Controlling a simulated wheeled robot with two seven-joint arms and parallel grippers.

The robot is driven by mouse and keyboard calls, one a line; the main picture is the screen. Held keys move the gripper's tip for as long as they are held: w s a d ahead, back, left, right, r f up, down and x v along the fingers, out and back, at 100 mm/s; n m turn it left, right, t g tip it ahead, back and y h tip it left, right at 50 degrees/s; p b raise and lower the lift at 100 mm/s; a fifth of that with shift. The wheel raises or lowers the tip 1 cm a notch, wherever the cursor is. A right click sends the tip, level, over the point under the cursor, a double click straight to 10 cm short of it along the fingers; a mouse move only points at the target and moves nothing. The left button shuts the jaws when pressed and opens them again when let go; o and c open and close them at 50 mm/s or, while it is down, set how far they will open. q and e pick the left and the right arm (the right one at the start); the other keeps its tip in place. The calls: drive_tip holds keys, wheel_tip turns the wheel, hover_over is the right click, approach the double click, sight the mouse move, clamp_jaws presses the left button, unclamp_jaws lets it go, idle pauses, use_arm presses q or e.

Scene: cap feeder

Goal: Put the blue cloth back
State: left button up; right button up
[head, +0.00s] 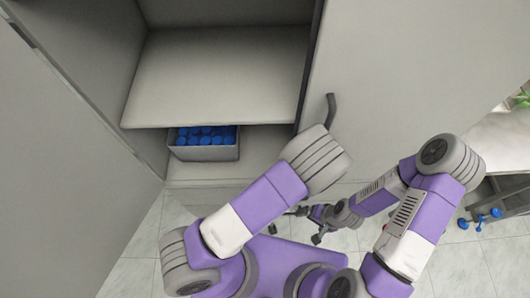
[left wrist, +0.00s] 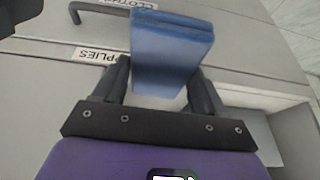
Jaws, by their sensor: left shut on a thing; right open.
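The blue cloth (left wrist: 172,45) is a folded, flat pad in the left wrist view. My left gripper (left wrist: 160,70) is shut on it, with one dark finger on each side. In the head view the left gripper and the cloth are hidden behind my left arm. My right gripper (head: 308,224) is open and empty, low over the floor.
A grey bin (head: 204,153) of blue caps stands under a shelf (head: 220,75) in the open cabinet. A dark handle (head: 331,112) is on the grey panel at right.

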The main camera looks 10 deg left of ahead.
use_arm(q)
drive_tip(key=shift+w+a+f, duration=0.1)
drive_tip(key=shift+a, duration=0.3)
drive_tip(key=shift+w+a+b, duration=0.1)
drive_tip(key=shift+w+b, duration=0.2)
drive_tip(key=shift+b, duration=0.2)
drive_tip(key=w+b, duration=0.2)
drive_tip(key=shift+w+a+f+b, duration=0.2)
drive_tip(key=shift+w+a+b, duration=0.1)
drive_tip(key=shift+a, duration=0.1)
hover_over(262, 157)
drive_tip(key=s, duration=0.2)
drive_tip(key=shift+w+d+r+b, duration=0.2)
drive_tip(key=shift+d+r+b, duration=0.05)
drive_tip(key=shift+b, duration=0.1)
drive_tip(key=shift+f+b, duration=0.7)
drive_tip(key=shift+f, duration=1)
drive_tip(key=shift+f, duration=0.15)
drive_tip(key=o, duration=1)
